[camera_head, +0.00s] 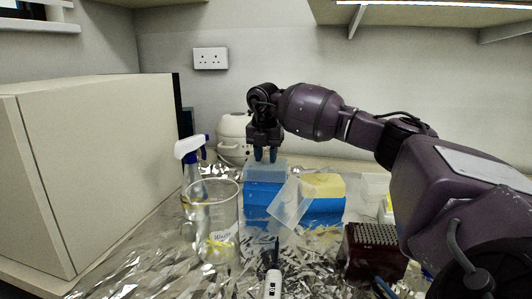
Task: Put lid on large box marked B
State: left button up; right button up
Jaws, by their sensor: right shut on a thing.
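My right gripper (266,156) comes in from the right and points down over the left blue box (262,195). It is shut on a translucent pale lid (264,171), which sits at the top of that box. I cannot tell whether the lid rests on the box or is just above it. A second blue box (328,207) with a yellow top part (324,186) stands to the right. Another translucent panel or lid (290,203) leans tilted in front of the boxes. No letter B is legible on either box. My left gripper is not in view.
A glass beaker marked waste (211,220) and a spray bottle (192,165) stand left of the boxes. A dark red tip rack (372,251) and a pipette (272,282) are in front, on the foil-covered bench (140,262). A large beige cabinet (95,165) fills the left.

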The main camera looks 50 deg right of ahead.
aim_at(264, 161)
jog(key=shift+f, duration=0.5)
dwell(0.9)
jog(key=o, duration=1)
notch_tip(264, 161, up, 11)
jog(key=a+p, duration=0.1)
jog(key=shift+s+f+p, duration=0.15)
jog(key=shift+s+p, duration=0.1)
jog(key=shift+p, duration=0.15)
